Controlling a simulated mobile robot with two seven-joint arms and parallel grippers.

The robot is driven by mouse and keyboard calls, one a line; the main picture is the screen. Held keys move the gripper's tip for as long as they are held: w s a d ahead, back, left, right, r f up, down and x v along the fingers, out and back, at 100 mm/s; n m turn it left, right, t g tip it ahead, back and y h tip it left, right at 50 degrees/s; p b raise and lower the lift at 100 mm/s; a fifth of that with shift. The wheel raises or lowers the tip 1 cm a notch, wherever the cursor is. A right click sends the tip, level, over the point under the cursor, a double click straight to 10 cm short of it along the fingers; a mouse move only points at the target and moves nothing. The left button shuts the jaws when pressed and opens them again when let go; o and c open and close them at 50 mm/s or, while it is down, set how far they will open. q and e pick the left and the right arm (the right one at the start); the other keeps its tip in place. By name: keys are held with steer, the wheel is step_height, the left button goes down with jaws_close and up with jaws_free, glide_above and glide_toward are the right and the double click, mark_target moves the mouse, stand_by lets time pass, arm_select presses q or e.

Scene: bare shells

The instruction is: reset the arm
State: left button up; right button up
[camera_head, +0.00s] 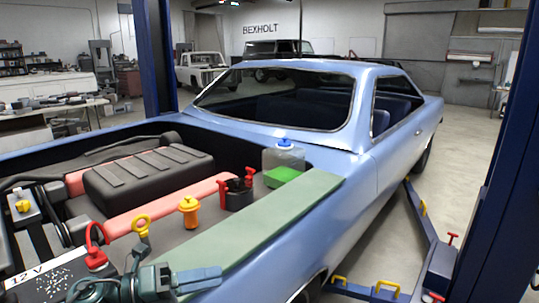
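My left gripper (196,279) is low in the head view, left of centre, over the near side of the blue car's open engine bay. Its grey-blue fingers point right, close to the pale green fender cover (270,226). I cannot tell whether they are apart, and I see nothing clearly held. My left arm (95,290) comes in at the bottom left. My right gripper is not in view.
The bay holds a black engine cover (148,179), an orange cap (189,211), a black-and-red part (237,192), a reservoir with green fluid (283,165) and a 12 V battery (50,277) beside my arm. Blue lift posts (156,58) flank the car. Floor at right is partly clear.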

arm_select(q)
steer(key=s+f+n+t+y, duration=0.1)
steer(key=s+f+n+y, duration=0.3)
steer(key=f+n, duration=0.4)
steer(key=s+a+f+n+t+y+p, duration=0.1)
steer(key=s+f+n+y, duration=0.4)
steer(key=n, duration=1)
steer(key=s+a+f+n+t+y, duration=0.1)
steer(key=s+f+n+y, duration=0.3)
steer(key=s+f+n, duration=0.4)
step_height(320, 180, down, 4)
steer(key=n+t, duration=0.1)
steer(key=n, duration=0.2)
steer(key=shift+n+t+y, duration=0.3)
steer(key=shift+t, duration=0.1)
